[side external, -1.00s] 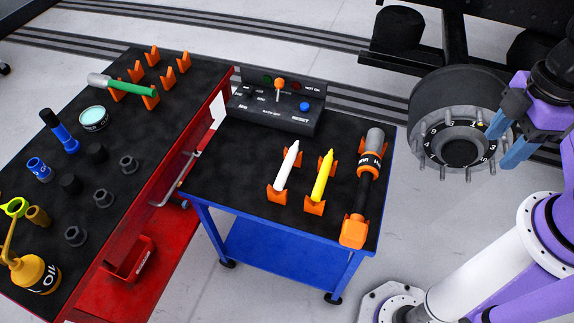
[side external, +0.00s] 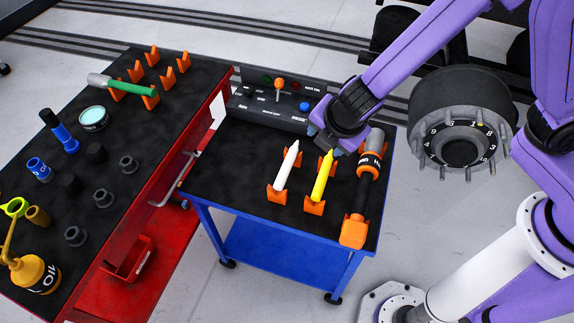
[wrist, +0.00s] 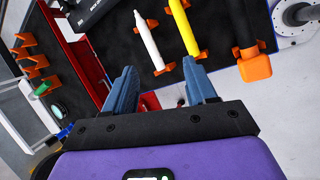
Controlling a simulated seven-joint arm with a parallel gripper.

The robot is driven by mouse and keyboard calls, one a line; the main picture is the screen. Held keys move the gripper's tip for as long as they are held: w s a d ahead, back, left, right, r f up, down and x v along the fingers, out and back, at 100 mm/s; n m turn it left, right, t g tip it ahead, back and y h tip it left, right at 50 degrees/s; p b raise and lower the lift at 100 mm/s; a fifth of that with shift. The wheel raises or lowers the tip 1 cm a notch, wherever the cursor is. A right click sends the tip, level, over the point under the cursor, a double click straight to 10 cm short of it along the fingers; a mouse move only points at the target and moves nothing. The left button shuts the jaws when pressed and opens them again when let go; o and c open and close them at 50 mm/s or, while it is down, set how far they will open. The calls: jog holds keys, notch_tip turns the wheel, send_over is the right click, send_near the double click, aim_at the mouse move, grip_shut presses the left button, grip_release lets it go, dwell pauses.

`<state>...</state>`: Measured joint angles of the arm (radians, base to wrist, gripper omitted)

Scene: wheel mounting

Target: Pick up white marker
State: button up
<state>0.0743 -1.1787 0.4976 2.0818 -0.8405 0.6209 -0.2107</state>
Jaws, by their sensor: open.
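The white marker (side external: 287,166) rests in orange holders on the black top of the blue cart (side external: 226,165). It also shows in the wrist view (wrist: 148,42), ahead of my fingers. The yellow marker (side external: 323,176) lies in its own orange holders just to the right; it shows in the wrist view too (wrist: 183,27). My gripper (side external: 325,146) is over the cart, near the upper end of the yellow marker and to the right of the white one. In the wrist view its two blue fingers (wrist: 162,88) are spread apart with nothing between them.
A black tool with orange ends (side external: 367,188) lies at the cart's right side. A control box (side external: 276,107) stands at the cart's back edge. The red cart (side external: 150,190) at left carries sockets, an oil can and other tools. A wheel hub (side external: 460,140) is at right.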

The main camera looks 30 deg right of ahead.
jog(key=w+a+f+n, duration=0.2)
jog(key=a+f+n, duration=0.1)
jog(key=a+f, duration=0.2)
send_over(287, 167)
jog(key=s, duration=0.3)
notch_tip(287, 167, down, 10)
jog(key=shift+t, duration=0.3)
jog(key=shift+a+x, duration=0.15)
jog(key=shift+x, duration=1.2)
jog(key=shift+a+x, duration=0.1)
jog(key=shift+x, duration=1.2)
grip_shut()
